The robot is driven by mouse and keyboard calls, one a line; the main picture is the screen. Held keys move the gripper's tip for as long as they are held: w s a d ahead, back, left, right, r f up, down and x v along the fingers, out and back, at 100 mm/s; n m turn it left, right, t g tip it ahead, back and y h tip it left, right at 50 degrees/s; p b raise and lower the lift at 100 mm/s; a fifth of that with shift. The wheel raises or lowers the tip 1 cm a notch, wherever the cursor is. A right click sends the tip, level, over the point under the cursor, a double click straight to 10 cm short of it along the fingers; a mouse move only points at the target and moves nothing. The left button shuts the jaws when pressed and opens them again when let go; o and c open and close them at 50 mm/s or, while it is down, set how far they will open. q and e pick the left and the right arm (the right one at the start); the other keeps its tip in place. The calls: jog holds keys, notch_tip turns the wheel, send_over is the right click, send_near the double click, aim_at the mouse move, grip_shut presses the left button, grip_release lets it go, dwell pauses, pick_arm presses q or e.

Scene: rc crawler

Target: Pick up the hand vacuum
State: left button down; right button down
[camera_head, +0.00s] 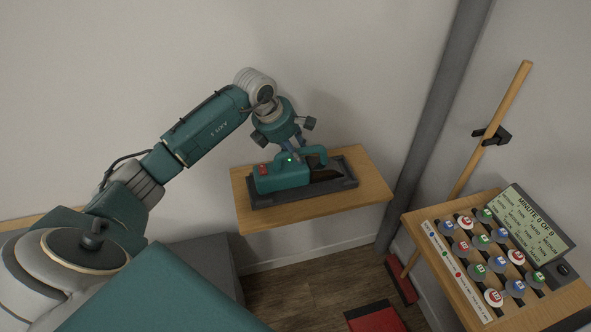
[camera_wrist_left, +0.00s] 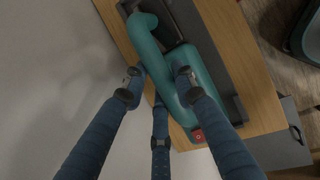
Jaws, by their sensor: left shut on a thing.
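The hand vacuum (camera_head: 283,177) is teal with a red part at its left end, a small green light and a dark nozzle at the right. It sits on a dark grey tray (camera_head: 345,184) on a wooden wall shelf. My left gripper (camera_head: 298,150) reaches down from above and is shut on the vacuum's handle. In the left wrist view my blue fingers (camera_wrist_left: 159,85) lie on both sides of the teal handle (camera_wrist_left: 160,60), and the red part shows near the bottom. I cannot tell if the vacuum is lifted off the tray. My right gripper is out of view.
The wooden shelf (camera_head: 377,188) has bare wood around the tray. At the right, a wooden stand (camera_head: 421,219) holds several round coloured pieces and a display panel (camera_head: 531,227). A broom (camera_head: 492,135) leans by the grey pipe (camera_head: 433,110), with a red dustpan-like piece (camera_head: 376,318) on the floor.

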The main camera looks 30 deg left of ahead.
pick_arm(q)
jog(key=shift+w+r, duration=0.1)
jog(key=shift+r, duration=0.45)
notch_tip(320, 180, up, 19)
jog(key=b, duration=0.2)
jog(key=shift+b, duration=0.4)
jog(key=c, duration=2)
grip_release()
jog(key=c, duration=0.4)
